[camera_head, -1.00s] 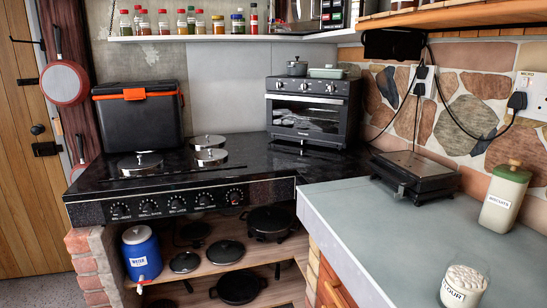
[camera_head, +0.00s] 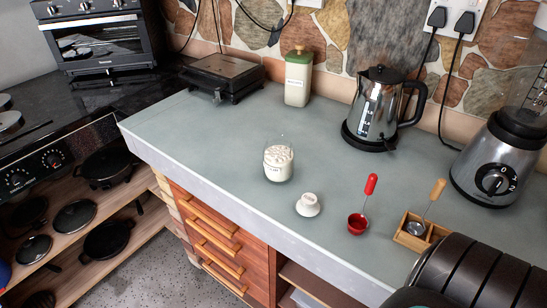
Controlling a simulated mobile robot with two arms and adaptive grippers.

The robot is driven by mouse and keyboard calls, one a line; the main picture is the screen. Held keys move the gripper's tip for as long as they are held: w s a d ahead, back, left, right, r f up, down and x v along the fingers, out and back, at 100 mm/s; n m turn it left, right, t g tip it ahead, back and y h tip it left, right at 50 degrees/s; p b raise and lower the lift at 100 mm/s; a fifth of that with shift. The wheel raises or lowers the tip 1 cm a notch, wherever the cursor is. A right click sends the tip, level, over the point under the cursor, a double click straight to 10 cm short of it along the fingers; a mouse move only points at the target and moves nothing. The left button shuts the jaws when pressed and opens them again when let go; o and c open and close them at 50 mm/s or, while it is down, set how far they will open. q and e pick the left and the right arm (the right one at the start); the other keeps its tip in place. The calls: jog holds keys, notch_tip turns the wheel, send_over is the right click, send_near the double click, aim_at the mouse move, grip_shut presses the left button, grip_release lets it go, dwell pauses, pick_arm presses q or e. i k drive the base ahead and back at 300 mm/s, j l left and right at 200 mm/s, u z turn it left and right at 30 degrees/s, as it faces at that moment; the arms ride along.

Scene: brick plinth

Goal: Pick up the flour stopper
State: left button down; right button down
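The flour stopper (camera_head: 308,205) is a small white piece with a round knob and a wider flange. It rests on the grey-green worktop, near its front edge. The flour jar (camera_head: 279,163) stands just behind it and to its left, apart from it. The jar is clear glass with white flour and a label, and its top looks open. Neither of my grippers is in view.
A red scoop (camera_head: 357,222) and a wooden box (camera_head: 416,232) with a wood-handled tool stand right of the stopper. A kettle (camera_head: 381,108), biscuit jar (camera_head: 298,79), black grill (camera_head: 222,78) and blender (camera_head: 497,166) are further back. Worktop (camera_head: 215,135) left of the flour jar is clear.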

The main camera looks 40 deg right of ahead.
aim_at(308, 204)
jog(key=l+z, duration=0.3)
jog(key=z, duration=0.2)
jog(key=k+l+z, duration=0.1)
jog(key=l+z, duration=0.35)
jog(key=j, duration=0.1)
